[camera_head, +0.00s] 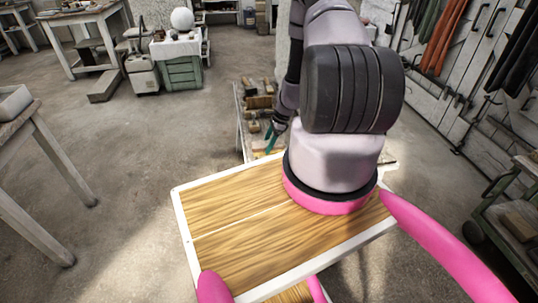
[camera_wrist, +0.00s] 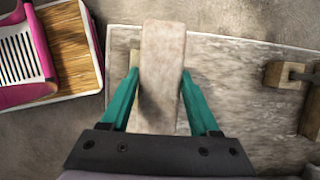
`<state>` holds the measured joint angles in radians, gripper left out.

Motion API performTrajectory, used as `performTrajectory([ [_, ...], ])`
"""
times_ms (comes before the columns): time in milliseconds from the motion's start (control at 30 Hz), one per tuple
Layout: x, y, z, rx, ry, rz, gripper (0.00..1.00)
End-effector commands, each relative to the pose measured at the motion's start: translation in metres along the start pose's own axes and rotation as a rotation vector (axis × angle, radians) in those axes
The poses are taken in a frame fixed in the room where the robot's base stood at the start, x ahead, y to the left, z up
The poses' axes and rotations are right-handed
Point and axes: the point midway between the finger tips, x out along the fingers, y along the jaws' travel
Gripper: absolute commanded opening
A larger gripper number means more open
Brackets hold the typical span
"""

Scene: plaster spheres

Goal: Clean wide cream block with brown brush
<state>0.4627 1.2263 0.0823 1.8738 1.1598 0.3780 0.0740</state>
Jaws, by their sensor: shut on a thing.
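My gripper (camera_wrist: 160,78) has its teal fingers shut on the sides of a long, pale cream block (camera_wrist: 162,50), seen from above over the worn workbench. It looks like the wide cream block. A small yellowish piece (camera_wrist: 134,60) shows partly behind its left side. In the head view my gripper (camera_head: 271,138) is small and partly hidden behind my arm, at the workbench. I cannot pick out the brown brush with certainty in either view.
The worn workbench (camera_wrist: 235,80) bears a wooden piece with a dark peg (camera_wrist: 284,75) and a brown block (camera_wrist: 312,108) on the right. Several wooden pieces (camera_head: 262,102) lie on it in the head view. A green crate (camera_head: 182,73) stands farther back; the floor (camera_head: 130,140) at left is clear.

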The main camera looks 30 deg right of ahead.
Motion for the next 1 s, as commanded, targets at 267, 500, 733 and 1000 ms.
performTrajectory([
  [267,0.005,0.000,0.017,-0.001,-0.001,0.000,0.18],
  [500,0.009,0.000,0.024,-0.001,-0.001,0.000,0.18],
  [733,0.015,0.000,0.038,-0.001,-0.001,0.001,0.18],
  [1000,0.016,0.000,0.040,0.000,0.000,0.000,0.18],
])
